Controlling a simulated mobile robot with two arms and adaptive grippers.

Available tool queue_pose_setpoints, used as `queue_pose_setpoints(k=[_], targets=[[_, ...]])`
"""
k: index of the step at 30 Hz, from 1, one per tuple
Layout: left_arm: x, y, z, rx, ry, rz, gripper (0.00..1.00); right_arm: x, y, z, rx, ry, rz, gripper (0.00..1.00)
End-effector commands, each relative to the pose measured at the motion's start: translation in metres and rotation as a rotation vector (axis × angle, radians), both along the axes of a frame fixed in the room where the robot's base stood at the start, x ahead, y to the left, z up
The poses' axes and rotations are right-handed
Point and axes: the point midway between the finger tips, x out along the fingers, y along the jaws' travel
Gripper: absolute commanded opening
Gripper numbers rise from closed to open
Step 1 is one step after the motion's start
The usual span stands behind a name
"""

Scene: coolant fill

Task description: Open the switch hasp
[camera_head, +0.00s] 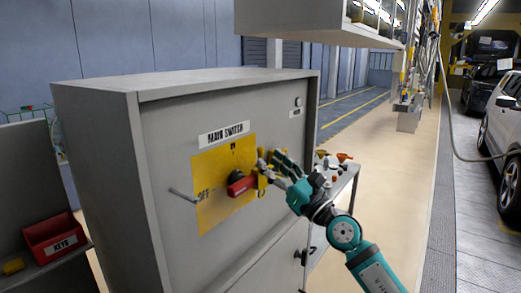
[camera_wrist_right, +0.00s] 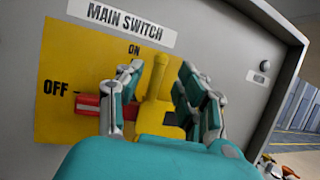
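The grey cabinet carries a yellow switch plate (camera_head: 212,168) under a MAIN SWITCH label. A red switch handle (camera_head: 240,185) sits on the plate; in the right wrist view the handle (camera_wrist_right: 88,104) points left toward OFF. A yellow hasp (camera_wrist_right: 155,78) stands up beside the handle, and its lower part is partly hidden by my gripper. My right gripper (camera_head: 268,160) is at the plate's right edge. In the right wrist view its fingers (camera_wrist_right: 158,85) are apart on either side of the hasp, with gaps visible. My left gripper is not in view.
A metal rod (camera_head: 183,195) sticks out left of the plate. A red KEYS bin (camera_head: 55,238) stands on a shelf at lower left. A small table (camera_head: 345,180) with coloured items is right of the cabinet. An overhead shelf unit (camera_head: 300,18) hangs above. Open floor lies to the right.

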Motion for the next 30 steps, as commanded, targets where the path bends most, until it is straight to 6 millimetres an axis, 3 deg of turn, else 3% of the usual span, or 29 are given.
queue_pose_setpoints(k=[9,20,28,30], targets=[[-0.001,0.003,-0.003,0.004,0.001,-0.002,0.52,0.029,0.027,0.016,0.002,0.0,-0.001,0.37],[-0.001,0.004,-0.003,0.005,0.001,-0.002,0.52,0.032,0.03,0.018,0.001,0.001,0.001,0.37],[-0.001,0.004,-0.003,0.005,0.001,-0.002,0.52,0.032,0.029,0.017,0.001,0.001,0.0,0.02],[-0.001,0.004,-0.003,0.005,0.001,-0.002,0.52,0.032,0.029,0.017,0.001,0.001,0.0,0.0]])
